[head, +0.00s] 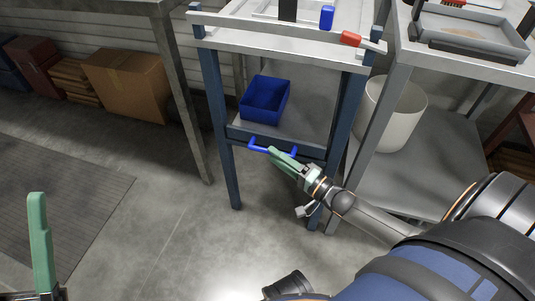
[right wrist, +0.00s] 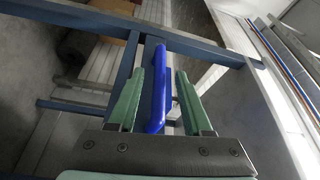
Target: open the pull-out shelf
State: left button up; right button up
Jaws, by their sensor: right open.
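The pull-out shelf (head: 310,125) is a grey board with a dark blue front rail, low in a blue-legged metal stand. A bright blue handle (head: 258,149) is fixed to its front rail. My right gripper (head: 272,152) is at the handle with its green fingers apart. In the right wrist view the handle (right wrist: 157,95) stands between the two open fingers (right wrist: 160,92), with gaps beside it. Part of the handle is hidden by the fingers in the head view. My left gripper (head: 38,230) shows one green finger at the lower left, away from the shelf.
A blue bin (head: 265,99) sits on the shelf. The stand's top holds a red-handled tool (head: 352,40) and a blue block (head: 326,18). A white bucket (head: 400,115) stands on the right table's lower shelf. The floor in front is mostly clear.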

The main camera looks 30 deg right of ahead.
jog(key=shift+b+x, duration=0.4)
jog(key=shift+x, duration=1.4)
grip_shut()
